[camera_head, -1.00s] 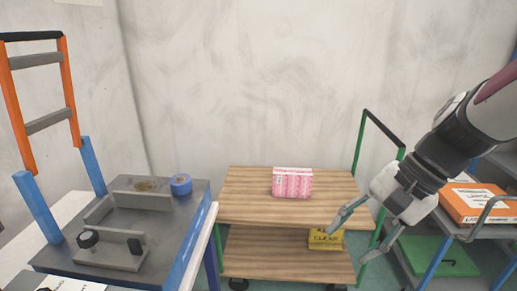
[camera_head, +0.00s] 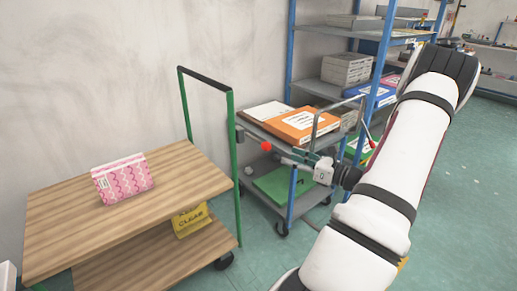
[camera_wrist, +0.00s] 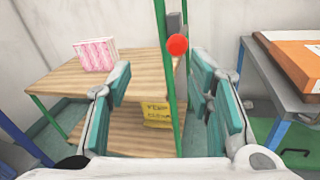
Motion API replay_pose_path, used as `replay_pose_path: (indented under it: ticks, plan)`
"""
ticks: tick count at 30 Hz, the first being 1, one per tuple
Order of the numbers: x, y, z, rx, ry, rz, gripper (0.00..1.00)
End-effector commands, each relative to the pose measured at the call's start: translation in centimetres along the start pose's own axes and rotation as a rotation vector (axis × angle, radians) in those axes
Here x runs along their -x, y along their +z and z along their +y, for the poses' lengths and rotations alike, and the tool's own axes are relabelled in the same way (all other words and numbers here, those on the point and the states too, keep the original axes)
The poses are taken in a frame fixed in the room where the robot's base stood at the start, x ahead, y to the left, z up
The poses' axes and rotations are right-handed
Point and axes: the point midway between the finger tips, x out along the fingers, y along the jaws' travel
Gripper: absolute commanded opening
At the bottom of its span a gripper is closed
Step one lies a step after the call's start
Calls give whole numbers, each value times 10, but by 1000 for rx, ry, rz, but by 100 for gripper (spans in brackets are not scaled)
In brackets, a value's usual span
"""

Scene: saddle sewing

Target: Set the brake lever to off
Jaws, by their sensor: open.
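The brake lever shows as a red ball knob (camera_head: 266,146) beside the green post at the right end of the wooden cart (camera_head: 120,205). In the wrist view the red knob (camera_wrist: 177,43) sits in front of the green post, just below a grey housing (camera_wrist: 174,22). The lever's shaft is hard to make out. My gripper (camera_head: 292,157) is open and empty, pointing left toward the knob. In the wrist view my gripper (camera_wrist: 160,76) has its fingers spread, with the knob above and between them, seemingly beyond the tips. I see no contact.
A grey trolley (camera_head: 252,124) with an orange box (camera_head: 304,124) stands close behind my gripper. Blue-post shelving is behind. The floor at right is clear.

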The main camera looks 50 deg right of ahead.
Motion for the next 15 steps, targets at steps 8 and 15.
replay_pose_path:
  ticks: [8, 15]
  plan:
    - [2, -9, -19, -39, -62, -38, 47]
    - [-42, -8, -20, -38, -58, -37, 47]
